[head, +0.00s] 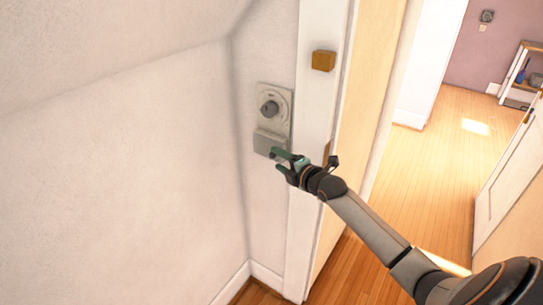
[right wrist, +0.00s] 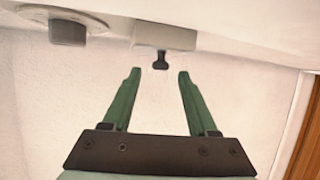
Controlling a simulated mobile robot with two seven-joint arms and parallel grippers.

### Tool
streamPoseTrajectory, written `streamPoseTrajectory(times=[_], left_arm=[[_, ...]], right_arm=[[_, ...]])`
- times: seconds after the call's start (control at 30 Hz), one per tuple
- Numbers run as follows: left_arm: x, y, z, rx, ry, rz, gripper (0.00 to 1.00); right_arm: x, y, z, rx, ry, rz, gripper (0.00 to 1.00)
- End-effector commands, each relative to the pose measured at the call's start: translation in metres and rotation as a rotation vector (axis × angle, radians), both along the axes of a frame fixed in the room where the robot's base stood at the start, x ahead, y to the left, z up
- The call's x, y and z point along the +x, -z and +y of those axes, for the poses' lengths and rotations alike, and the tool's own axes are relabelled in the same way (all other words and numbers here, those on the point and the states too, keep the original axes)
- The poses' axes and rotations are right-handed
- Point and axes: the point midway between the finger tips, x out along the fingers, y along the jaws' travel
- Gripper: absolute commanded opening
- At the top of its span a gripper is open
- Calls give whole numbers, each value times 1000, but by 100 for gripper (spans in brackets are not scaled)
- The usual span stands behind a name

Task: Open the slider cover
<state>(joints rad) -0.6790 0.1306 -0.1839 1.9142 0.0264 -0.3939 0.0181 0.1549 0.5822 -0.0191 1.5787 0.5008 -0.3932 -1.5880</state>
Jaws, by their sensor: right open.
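The slider cover (head: 268,143) is a grey block on the lower part of a pale plate on the wall, below a round dial. In the right wrist view the slider cover (right wrist: 165,36) is at the top, with a small dark knob (right wrist: 161,60) sticking out from it. My right gripper (head: 277,159) has green fingers and is at the lower right of the cover in the head view. In the right wrist view the right gripper (right wrist: 159,72) is open and empty, its tips on either side of the knob's end, apart from it. My left gripper is not in view.
The round dial (head: 269,108) sits above the cover. A white door frame (head: 312,150) stands just right of the plate, with a small brown block (head: 323,60) on it. A sloped ceiling is at the left. The wooden floor (head: 430,165) beyond the doorway is open.

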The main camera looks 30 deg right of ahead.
Motion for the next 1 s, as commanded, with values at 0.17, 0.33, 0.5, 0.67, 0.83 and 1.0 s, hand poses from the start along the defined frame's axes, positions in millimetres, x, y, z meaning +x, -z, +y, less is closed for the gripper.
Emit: streamPoseTrajectory(times=[0.17,0.33,0.5,0.67,0.83,1.0], left_arm=[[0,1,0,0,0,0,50],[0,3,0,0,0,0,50],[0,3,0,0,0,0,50],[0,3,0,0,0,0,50],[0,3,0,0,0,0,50],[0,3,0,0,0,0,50]], right_arm=[[25,6,0,3,1,0,59],[39,10,0,2,1,1,59],[44,12,-1,1,0,1,59],[45,12,0,0,0,1,59],[44,12,0,1,0,1,51],[44,12,0,1,0,1,32]])
